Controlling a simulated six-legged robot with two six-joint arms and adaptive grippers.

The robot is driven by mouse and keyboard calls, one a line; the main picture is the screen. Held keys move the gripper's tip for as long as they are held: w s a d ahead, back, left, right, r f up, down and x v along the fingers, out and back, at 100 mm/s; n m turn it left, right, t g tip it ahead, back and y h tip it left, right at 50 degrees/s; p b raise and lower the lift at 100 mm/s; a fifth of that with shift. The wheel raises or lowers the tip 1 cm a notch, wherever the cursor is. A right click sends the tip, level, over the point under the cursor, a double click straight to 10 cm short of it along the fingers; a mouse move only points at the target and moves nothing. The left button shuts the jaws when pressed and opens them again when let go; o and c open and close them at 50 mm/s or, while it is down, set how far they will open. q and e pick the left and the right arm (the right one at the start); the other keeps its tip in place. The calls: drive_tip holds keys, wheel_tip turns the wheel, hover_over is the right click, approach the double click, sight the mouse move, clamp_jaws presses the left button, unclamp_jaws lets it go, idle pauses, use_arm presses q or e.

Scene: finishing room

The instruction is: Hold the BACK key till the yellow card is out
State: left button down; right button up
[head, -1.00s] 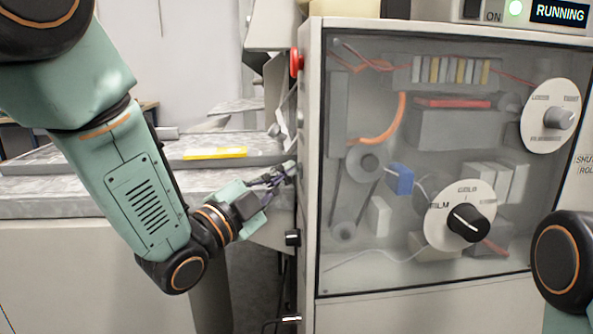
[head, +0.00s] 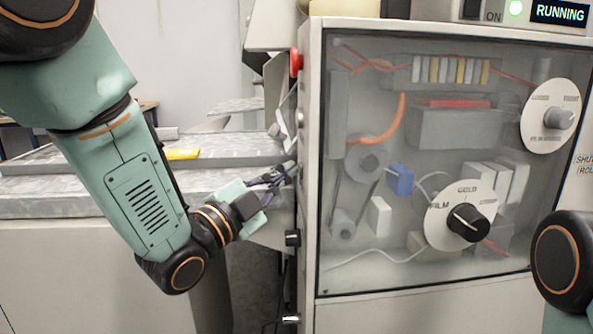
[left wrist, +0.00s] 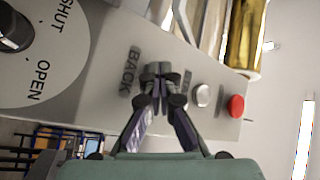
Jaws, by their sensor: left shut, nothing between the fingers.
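The yellow card (head: 183,154) lies flat on the grey bed left of the machine, its left end at the edge of my left arm, which may hide part of it. My left gripper (head: 292,170) is shut and empty, its fingertips at the machine's left side face. In the left wrist view the shut fingertips (left wrist: 160,76) are right beside the printed BACK label (left wrist: 130,72). They cover the spot where the BACK key would be, so the key and its contact are hidden. My right gripper is out of view.
A silver button (left wrist: 201,95) and a red button (left wrist: 236,106) are right of the fingertips; a SHUT/OPEN dial (left wrist: 25,45) is left. The machine's clear front panel (head: 400,270) carries a dial (head: 467,222). The display (head: 559,13) reads RUNNING with a green lamp lit.

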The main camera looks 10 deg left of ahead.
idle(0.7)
use_arm(q)
drive_tip(key=shift+s+a, duration=0.25)
drive_tip(key=shift+a, duration=0.6)
drive_tip(key=a, duration=0.2)
drive_tip(key=s+a+p, duration=0.1)
drive_tip(key=a, duration=0.1)
drive_tip(key=shift+s+a, duration=0.2)
drive_tip(key=shift+a, duration=0.2)
drive_tip(key=shift+d, duration=0.1)
